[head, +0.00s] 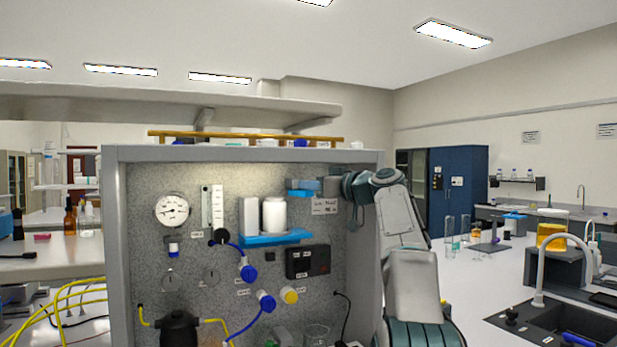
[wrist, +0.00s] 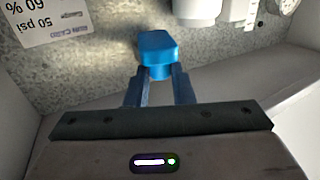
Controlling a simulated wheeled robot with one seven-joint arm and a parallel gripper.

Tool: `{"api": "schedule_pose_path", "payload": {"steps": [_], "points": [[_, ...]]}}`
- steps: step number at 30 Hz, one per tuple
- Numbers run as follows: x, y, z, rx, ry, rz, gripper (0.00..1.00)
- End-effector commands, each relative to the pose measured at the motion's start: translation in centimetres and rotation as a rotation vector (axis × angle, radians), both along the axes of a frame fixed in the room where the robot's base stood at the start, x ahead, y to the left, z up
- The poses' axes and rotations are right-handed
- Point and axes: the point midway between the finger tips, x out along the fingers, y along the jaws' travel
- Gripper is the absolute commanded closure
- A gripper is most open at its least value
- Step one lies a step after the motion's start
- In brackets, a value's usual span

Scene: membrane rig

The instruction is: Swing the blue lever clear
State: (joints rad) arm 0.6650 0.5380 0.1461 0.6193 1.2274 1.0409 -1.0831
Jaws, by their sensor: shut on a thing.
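The blue lever (wrist: 157,45) shows in the wrist view in front of the speckled panel. My gripper (wrist: 158,82) is shut on it, with one finger on each side of its near end. In the head view the blue lever (head: 299,186) is near the top right of the rig panel, above and right of the white canister. My gripper (head: 331,187) reaches it from the right, and my arm covers part of the rig's right wall. How the lever joins the panel is hidden.
A white canister (head: 274,215) and a grey-white block (head: 249,216) stand on a blue bracket (head: 276,238) below the lever. A run card (head: 324,206) is on the panel by my gripper. The rig's grey frame (head: 240,154) encloses the panel above and at the sides.

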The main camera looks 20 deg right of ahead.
Motion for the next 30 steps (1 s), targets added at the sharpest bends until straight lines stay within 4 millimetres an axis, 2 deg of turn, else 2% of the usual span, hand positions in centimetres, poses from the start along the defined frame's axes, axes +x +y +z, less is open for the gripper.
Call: {"api": "schedule_pose_path", "payload": {"steps": [1,3,18,30], "points": [[0.1,-0.4,0.8,0.004,-0.002,0.027,1.00],[0.2,-0.6,0.9,0.003,-0.003,0.069,1.00],[1.0,-1.9,0.9,0.005,-0.002,0.313,1.00],[1.5,-2.3,0.5,0.001,-0.003,0.428,1.00]]}}
